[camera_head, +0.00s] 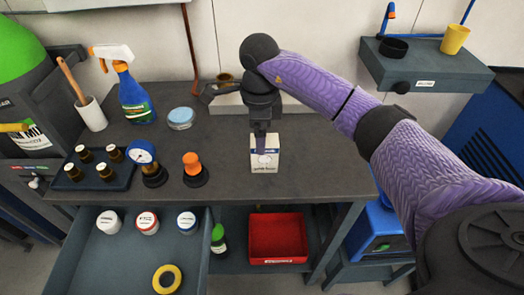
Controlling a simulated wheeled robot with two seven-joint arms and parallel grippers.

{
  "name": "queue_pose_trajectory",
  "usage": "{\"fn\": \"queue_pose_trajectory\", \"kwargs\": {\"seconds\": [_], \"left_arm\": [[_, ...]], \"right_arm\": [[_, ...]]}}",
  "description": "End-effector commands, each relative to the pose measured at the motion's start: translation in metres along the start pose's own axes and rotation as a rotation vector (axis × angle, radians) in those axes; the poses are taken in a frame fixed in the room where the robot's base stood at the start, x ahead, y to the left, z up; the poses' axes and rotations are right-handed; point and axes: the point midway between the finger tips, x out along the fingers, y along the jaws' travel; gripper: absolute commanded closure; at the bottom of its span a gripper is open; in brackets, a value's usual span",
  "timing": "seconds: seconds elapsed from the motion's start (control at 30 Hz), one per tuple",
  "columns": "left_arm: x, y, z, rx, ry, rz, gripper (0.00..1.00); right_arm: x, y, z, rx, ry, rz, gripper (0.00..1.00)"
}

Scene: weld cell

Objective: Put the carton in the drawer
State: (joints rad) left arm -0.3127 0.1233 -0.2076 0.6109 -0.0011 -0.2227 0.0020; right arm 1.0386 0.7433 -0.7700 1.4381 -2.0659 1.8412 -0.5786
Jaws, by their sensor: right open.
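A small white carton (266,164) with dark lettering stands on the dark workbench, right of its middle. My right gripper (261,146) reaches down from above, open, with its fingers at the carton's top. One finger overlaps the carton in the picture; I cannot tell if it touches. The drawer (115,262) is pulled open below the bench at the lower left. It holds several lidded jars, including a white one (108,221), one with a red label (147,222) and one with a blue label (187,221), plus a yellow tape roll (167,279). My left gripper is not in view.
A red bin (278,238) sits below. The drawer's middle is clear.

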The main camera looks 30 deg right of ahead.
Motion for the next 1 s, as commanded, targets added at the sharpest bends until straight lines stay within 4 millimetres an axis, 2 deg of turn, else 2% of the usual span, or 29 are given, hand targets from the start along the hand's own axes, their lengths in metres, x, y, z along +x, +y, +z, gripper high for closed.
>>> {"fn": "queue_pose_trajectory", "kwargs": {"seconds": [0.03, 0.2, 0.3, 0.5, 0.9, 0.97, 1.0], "left_arm": [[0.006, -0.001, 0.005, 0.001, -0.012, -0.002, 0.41], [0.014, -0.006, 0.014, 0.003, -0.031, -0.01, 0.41], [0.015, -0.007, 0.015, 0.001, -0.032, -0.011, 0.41], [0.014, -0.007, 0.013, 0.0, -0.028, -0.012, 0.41], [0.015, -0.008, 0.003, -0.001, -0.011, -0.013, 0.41], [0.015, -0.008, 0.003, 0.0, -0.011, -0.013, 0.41], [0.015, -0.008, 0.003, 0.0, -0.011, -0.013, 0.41]], "right_arm": [[0.016, 0.002, -0.004, 0.002, 0.004, 0.005, 0.0], [0.047, 0.004, -0.01, 0.001, 0.001, 0.004, 0.0], [0.053, 0.004, -0.01, 0.001, 0.001, 0.001, 0.0], [0.052, 0.004, -0.009, 0.001, 0.0, 0.0, 0.02], [0.052, 0.004, -0.009, 0.001, -0.001, 0.001, 0.87], [0.052, 0.004, -0.009, 0.001, -0.001, 0.001, 1.0], [0.052, 0.004, -0.009, 0.002, -0.001, 0.0, 1.0]]}}
